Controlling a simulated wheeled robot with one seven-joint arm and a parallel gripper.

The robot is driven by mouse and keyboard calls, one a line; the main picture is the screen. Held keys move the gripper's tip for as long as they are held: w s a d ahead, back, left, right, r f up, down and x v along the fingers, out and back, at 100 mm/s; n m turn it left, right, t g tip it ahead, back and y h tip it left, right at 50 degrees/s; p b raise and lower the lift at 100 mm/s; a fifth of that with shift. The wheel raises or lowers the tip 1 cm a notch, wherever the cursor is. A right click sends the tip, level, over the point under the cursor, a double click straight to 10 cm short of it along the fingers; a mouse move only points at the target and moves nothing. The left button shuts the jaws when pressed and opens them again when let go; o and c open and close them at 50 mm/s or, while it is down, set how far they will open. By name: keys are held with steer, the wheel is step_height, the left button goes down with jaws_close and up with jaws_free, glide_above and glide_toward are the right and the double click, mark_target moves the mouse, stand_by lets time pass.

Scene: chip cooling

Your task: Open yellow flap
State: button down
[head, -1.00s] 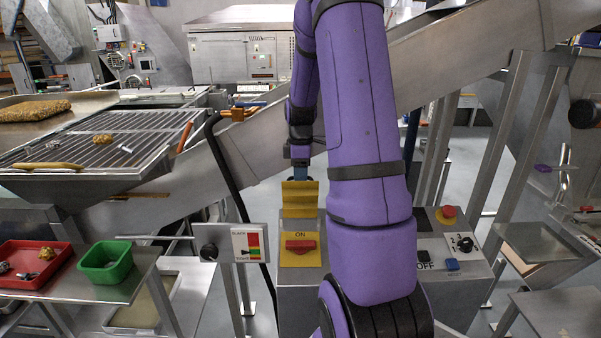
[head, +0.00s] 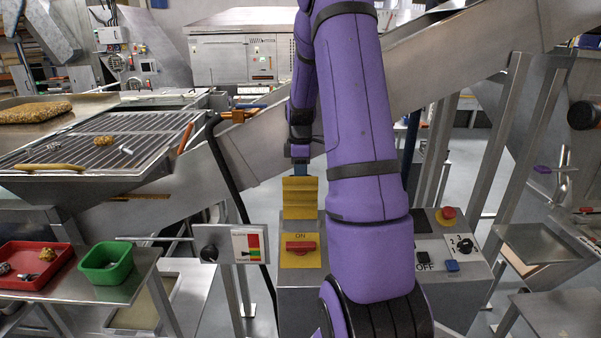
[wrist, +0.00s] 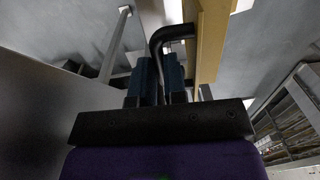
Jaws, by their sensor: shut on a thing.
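The yellow flap (head: 300,197) stands raised above the red switch (head: 300,246) marked ON, on its yellow plate. In the wrist view the flap (wrist: 210,42) shows nearly edge-on, with a dark bent handle (wrist: 172,35) on it. My gripper (head: 286,164) is at the flap's top edge in the head view. In the wrist view my gripper (wrist: 160,78) has its blue fingers closed around the lower part of the handle. The exact contact is dark and partly hidden.
The grey control box carries a red emergency button (head: 446,215), a dial (head: 464,246) and a blue button (head: 452,266) on the right. A lever panel (head: 238,246) and black hose (head: 232,180) stand close on the left. A metal chute (head: 250,145) slopes behind.

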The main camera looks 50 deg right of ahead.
steer(key=shift+w+d, duration=0.1)
steer(key=shift+d, duration=0.1)
steer(key=c, duration=1.2)
jaws_free()
steer(key=shift+w+d+f, duration=0.1)
steer(key=shift+o, duration=0.2)
step_height(320, 180, up, 11)
steer(key=shift+w+d, duration=0.1)
